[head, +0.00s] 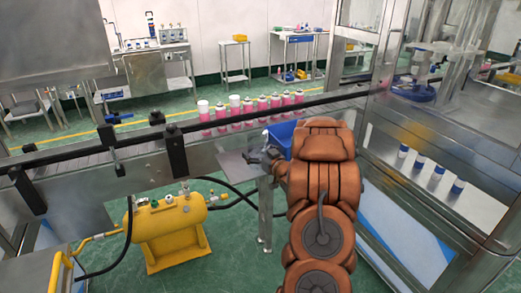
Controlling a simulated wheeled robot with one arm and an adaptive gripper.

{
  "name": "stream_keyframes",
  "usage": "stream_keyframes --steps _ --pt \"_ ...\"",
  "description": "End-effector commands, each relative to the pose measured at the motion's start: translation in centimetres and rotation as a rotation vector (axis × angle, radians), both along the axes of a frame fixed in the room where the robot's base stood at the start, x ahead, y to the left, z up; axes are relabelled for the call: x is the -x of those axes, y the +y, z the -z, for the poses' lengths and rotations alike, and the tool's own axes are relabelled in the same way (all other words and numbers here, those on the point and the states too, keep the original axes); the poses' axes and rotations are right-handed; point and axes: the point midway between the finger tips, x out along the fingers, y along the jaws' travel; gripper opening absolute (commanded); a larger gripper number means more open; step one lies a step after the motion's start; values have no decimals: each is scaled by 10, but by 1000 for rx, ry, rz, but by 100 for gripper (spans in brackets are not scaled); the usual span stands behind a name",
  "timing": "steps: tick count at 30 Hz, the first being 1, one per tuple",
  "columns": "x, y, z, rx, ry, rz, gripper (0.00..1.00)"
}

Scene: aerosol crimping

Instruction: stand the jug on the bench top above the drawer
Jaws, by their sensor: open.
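My gripper (264,158) is a small dark shape at the end of my brown arm, over a small grey metal top (233,162) beside the conveyor. The jaws are open and I see nothing held between them. A small white thing shows at the bin's left edge, too small to identify. I cannot make out a jug for certain. I see no clear drawer; a metal bench (147,70) stands at the back left.
A conveyor with black rails (80,152) crosses in front, with several pink bottles (250,104) behind it. A yellow tank (166,222) with hoses sits on the floor at left. A glazed machine with several blue-capped white containers (437,172) is at right. Green floor shows between.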

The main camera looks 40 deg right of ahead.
Motion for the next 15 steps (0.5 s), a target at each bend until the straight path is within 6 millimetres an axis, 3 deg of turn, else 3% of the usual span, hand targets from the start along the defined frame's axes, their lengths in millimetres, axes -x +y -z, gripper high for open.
stream_keyframes --steps 6,15 --pt "0 0 0 1 0 1 99" --pt "0 -1 0 1 -1 1 68"
